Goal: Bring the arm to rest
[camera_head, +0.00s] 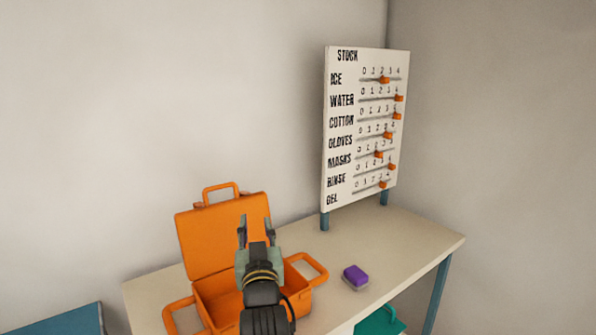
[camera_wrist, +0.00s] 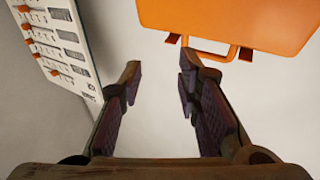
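My gripper (camera_head: 256,229) is raised in front of the open orange case in the head view. Its two fingers stand apart with nothing between them. In the wrist view my gripper (camera_wrist: 158,82) also shows open and empty, with the pale wall behind the gap. My arm hides part of the case's inside and front.
An orange case (camera_head: 192,238) stands open on the table (camera_head: 425,238), lid up. A purple block (camera_head: 355,277) lies to its right. A stock board (camera_head: 340,190) with orange sliders stands at the back. A teal item (camera_head: 380,322) sits lower at the front. The table's right end is clear.

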